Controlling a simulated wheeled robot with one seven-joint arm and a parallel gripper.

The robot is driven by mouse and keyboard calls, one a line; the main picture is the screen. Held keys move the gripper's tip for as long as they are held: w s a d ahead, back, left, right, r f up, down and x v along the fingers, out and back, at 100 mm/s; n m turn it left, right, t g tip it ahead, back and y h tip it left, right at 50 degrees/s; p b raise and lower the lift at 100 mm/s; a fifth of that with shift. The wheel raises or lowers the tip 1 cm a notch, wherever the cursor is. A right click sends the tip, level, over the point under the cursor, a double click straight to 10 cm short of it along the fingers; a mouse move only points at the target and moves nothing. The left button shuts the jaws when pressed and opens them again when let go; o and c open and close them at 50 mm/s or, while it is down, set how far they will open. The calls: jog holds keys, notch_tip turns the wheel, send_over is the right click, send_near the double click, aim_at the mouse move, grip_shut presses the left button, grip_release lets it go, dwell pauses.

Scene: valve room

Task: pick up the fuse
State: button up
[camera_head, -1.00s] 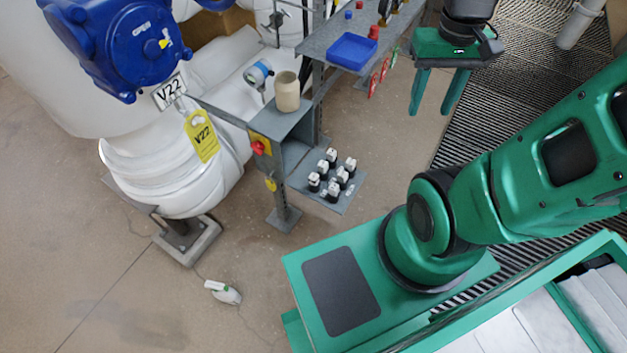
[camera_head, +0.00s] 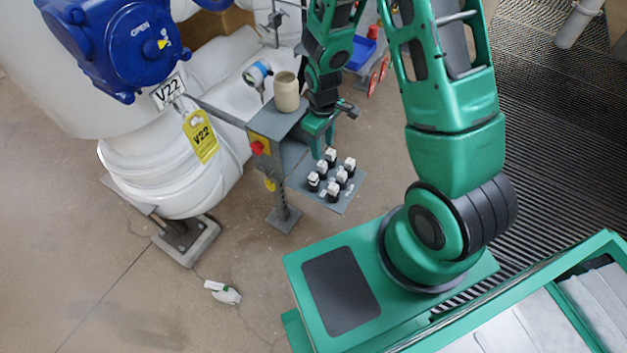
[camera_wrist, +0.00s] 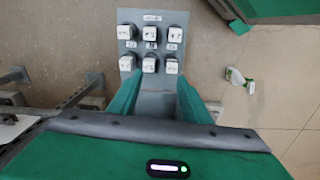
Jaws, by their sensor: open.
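Several black fuses with white tops (camera_head: 332,174) stand upright in two rows on a small grey plate (camera_head: 350,198) at the front of the metal stand. I cannot tell which one the task means. In the wrist view the fuses (camera_wrist: 151,46) stand at the upper middle, with small unreadable marks on their tops. My gripper (camera_head: 323,148) is over the back edge of the plate, close to the rear fuses. In the wrist view its open green fingers (camera_wrist: 157,82) point toward the near row, with nothing between them.
A beige cup (camera_head: 286,92) stands on the grey stand beside my gripper. A red button (camera_head: 257,148) is on the stand's front. A blue tray (camera_head: 360,52) is partly hidden behind my arm. A white and green object (camera_head: 223,292) lies on the open floor.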

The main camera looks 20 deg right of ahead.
notch_tip(320, 180, down, 4)
jog(key=a+n, duration=0.1)
jog(key=a, duration=0.2)
send_over(314, 176)
jog(key=shift+w+d+f, duration=0.1)
jog(key=shift+w+f, duration=0.05)
jog(key=shift+f, duration=1.25)
jog(key=shift+w+d+f, duration=0.1)
jog(key=shift+w+f, duration=0.05)
jog(key=shift+f, duration=1.2)
jog(key=shift+s+a+f, duration=0.1)
jog(key=shift+a+f, duration=0.05)
jog(key=shift+f, duration=1.15)
jog(key=shift+s+a+f, duration=0.1)
jog(key=shift+f, duration=1.2)
jog(key=shift+c, duration=0.4)
grip_shut()
